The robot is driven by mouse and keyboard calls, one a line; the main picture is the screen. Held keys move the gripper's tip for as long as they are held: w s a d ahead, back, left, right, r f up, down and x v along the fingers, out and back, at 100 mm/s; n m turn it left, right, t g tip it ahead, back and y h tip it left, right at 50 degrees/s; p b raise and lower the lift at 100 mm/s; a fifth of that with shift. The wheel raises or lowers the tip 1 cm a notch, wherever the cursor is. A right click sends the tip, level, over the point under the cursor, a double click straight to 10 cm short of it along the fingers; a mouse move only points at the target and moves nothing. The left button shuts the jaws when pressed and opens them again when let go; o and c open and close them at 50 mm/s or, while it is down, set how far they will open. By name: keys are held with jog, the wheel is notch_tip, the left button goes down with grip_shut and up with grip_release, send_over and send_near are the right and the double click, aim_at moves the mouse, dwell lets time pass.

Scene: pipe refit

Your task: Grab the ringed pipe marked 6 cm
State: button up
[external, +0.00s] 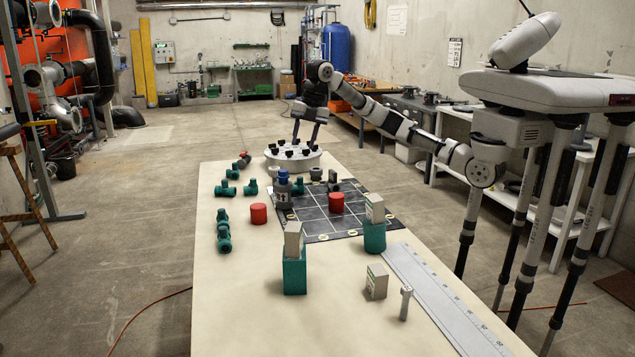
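No 6 cm mark can be read at this size, and I cannot tell which piece is the ringed pipe. A white round stand (293,168) at the far end of the table holds several short dark pieces on its top. My gripper (305,145) hangs over this stand, pointing down, with its two fingers apart and nothing seen between them. Several teal pipe fittings (224,238) lie along the table's left side. A small pale pipe-like piece (405,303) stands upright near the front right.
A dark gridded mat (318,228) lies mid-table. Teal blocks (294,276) carry grey boxes. A long ruler (440,300) lies right. The front-left table is clear.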

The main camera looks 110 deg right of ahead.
jog(key=s+d+f+n+g, duration=0.2)
jog(key=s+d+f, duration=0.1)
jog(key=s+d, duration=0.6)
jog(key=n+g, duration=0.1)
jog(key=n, duration=0.1)
send_over(333, 171)
notch_tip(333, 171, down, 3)
jog(key=f, duration=0.2)
jog(key=f+b, duration=0.1)
jog(key=f, duration=0.5)
jog(key=shift+a+b, duration=0.35)
jog(key=shift+d+f+p, duration=0.15)
jog(key=shift+f, duration=1.3)
jog(key=shift+d+f+p, duration=0.15)
jog(key=shift+f, duration=1.25)
grip_shut()
